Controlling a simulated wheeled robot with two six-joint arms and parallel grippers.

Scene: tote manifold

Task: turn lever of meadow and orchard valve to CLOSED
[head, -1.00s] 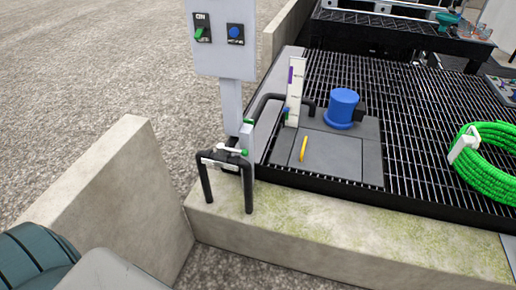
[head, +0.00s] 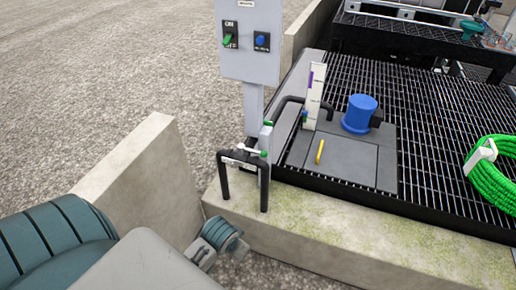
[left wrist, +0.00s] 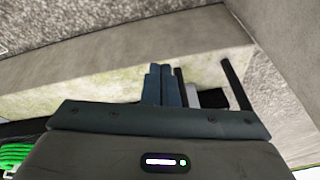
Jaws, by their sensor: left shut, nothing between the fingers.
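A small pipe manifold (head: 243,162) with black pipe legs stands at the corner of the concrete ledge in the head view. It bears a pale plate, a short white lever (head: 250,150) and a green knob (head: 264,153). Any valve names are too small to read, so I cannot tell meadow from orchard. My left gripper (left wrist: 158,68) shows in the left wrist view with its two dark blue fingers together and empty. My right gripper is out of view.
A grey post box (head: 249,40) with a green and a blue control rises behind the manifold. A low concrete wall (head: 135,175) stands to the left. A blue motor (head: 360,114), a yellow handle (head: 320,151) and a green hose coil (head: 492,175) are on the platform.

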